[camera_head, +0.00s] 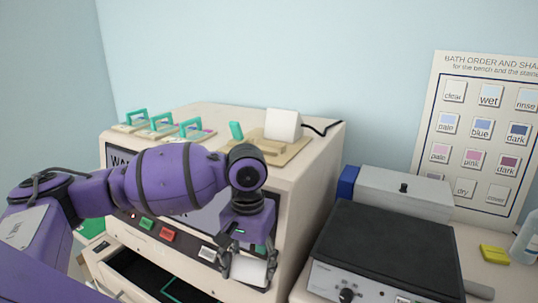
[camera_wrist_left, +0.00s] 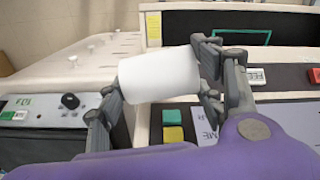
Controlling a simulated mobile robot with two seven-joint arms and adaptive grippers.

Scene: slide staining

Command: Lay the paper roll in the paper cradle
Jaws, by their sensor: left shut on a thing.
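The paper roll is a plain white cylinder. In the head view the roll (camera_head: 249,271) is held low in front of the cream machine, partly covered by the fingers. In the left wrist view the roll (camera_wrist_left: 160,76) lies tilted across the jaws, with a finger at each end. My left gripper (camera_head: 250,268) is shut on it. A tan block on a flat board (camera_head: 270,147), beside a white wedge-shaped piece (camera_head: 283,124), sits on top of the machine; I cannot tell for sure whether this is the paper cradle. My right gripper is not in view.
The cream machine (camera_head: 318,165) has an open drawer (camera_head: 150,275) below its buttons. Several teal-handled racks (camera_head: 162,125) stand on its top left. A black-topped device (camera_head: 390,245) is at the right, with a grey box (camera_head: 405,190) behind it. A cable runs behind the white piece.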

